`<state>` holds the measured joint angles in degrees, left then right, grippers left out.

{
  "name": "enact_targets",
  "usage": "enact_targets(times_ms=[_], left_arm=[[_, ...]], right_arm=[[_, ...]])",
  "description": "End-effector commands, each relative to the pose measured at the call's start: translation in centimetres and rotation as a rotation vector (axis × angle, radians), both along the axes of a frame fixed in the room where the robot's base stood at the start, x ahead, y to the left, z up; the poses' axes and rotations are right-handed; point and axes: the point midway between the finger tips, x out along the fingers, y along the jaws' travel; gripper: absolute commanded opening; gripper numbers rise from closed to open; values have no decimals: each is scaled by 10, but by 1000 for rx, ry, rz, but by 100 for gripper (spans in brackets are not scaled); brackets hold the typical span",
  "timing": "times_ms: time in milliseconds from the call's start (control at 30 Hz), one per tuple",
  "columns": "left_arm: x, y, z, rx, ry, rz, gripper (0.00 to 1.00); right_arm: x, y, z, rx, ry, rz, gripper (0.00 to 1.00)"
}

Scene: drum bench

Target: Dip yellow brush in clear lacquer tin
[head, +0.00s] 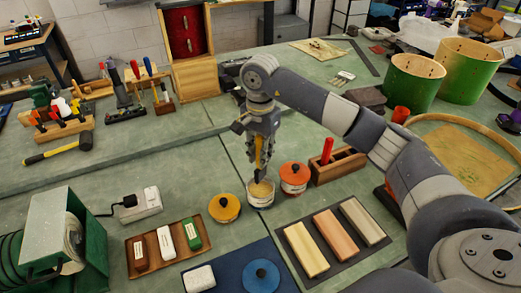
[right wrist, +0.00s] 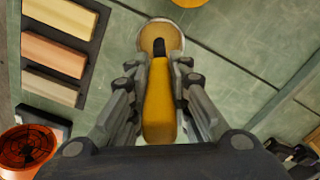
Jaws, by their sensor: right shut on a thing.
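My right gripper (head: 258,142) points down above the open tin and is shut on the yellow brush. The brush (right wrist: 159,105) shows as a yellow handle between the fingers in the right wrist view, with its dark end toward the tin. The open tin (head: 260,198) has a pale label and amber contents, and its mouth also shows in the right wrist view (right wrist: 174,34). The brush's lower end is over the tin's mouth; I cannot tell whether it touches the contents. My left gripper is out of view.
An orange-lidded tin (head: 294,180) stands close right of the open tin, and a yellow knobbed lid (head: 224,208) is close left. A blue knobbed lid (head: 261,275) lies in front. A wooden block holder (head: 339,168) and a mat with wood strips (head: 290,231) are to the right.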

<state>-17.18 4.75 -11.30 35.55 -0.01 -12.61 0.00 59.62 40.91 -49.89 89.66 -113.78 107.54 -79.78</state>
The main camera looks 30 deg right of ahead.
Motion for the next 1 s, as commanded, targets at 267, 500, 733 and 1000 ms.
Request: enact_targets(times_ms=[267, 500, 733, 1000], left_arm=[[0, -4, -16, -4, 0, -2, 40], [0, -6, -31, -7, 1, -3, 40], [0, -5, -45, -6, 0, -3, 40], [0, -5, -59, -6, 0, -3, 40]], right_arm=[[0, 0, -23, 0, 1, 0, 4], [0, 0, -40, 0, 0, -1, 4], [0, -1, -56, -1, 0, -1, 4], [0, 0, -73, 0, 0, -1, 4]])
